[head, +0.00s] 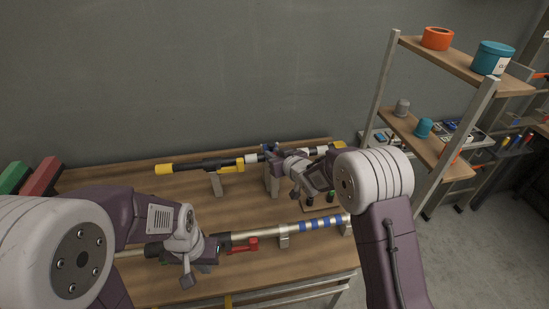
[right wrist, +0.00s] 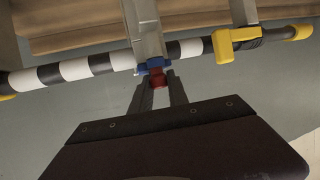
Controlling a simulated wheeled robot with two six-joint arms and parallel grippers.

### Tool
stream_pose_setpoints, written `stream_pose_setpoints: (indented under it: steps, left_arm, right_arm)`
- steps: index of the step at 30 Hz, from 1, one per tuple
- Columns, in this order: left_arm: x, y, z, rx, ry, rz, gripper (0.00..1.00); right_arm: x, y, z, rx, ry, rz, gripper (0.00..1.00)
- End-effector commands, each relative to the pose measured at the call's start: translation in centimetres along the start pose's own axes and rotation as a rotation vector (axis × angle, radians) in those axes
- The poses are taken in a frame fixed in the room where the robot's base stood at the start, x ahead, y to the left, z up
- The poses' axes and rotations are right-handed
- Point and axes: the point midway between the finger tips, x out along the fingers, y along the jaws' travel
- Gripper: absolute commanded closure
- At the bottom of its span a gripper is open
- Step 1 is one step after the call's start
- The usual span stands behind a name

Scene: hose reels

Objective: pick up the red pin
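The red pin (right wrist: 157,80) sits in a blue collar on the striped pole in the right wrist view. My right gripper's fingers (right wrist: 159,88) lie on either side of it, close to its sides. Whether they press on it I cannot tell. In the head view my right gripper (head: 276,156) is at the rear pole, where a bit of blue (head: 268,147) shows and the pin is hidden. My left gripper (head: 190,270) is at the front silver pole (head: 262,233), left of a red lever (head: 245,245). Its fingers are not clear.
Both poles rest on grey stands (head: 216,184) on the wooden table (head: 120,195). The rear pole has yellow ends (head: 164,169). A shelf (head: 440,155) with cups and tape stands at right. Green (head: 14,177) and red (head: 42,178) boxes are at left.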

Motion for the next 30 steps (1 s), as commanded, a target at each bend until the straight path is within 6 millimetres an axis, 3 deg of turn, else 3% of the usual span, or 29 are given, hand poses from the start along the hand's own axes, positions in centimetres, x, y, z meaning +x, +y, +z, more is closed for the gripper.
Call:
stream_pose_setpoints:
  steps: [8, 16, 24, 30]
  left_arm:
    - [0.0, 0.0, 0.0, 0.0, 0.0, 0.0, 1.0]
    - [0.0, 0.0, 0.0, 0.0, 0.0, 0.0, 1.0]
    - [-1.4, 0.0, -0.1, 0.0, 0.0, 0.0, 1.0]
    - [-2.3, 0.0, -0.2, 0.0, 0.0, 0.0, 1.0]
  right_arm:
    - [-0.1, 0.0, -0.2, 0.0, -0.001, 0.0, 1.0]
    - [-1.8, 0.1, -4.2, -0.001, 0.003, 0.002, 1.0]
    - [-8.1, 4.9, -5.9, 0.001, 0.0, 0.007, 1.0]
    - [-11.2, 7.2, -6.8, 0.001, -0.002, 0.003, 1.0]
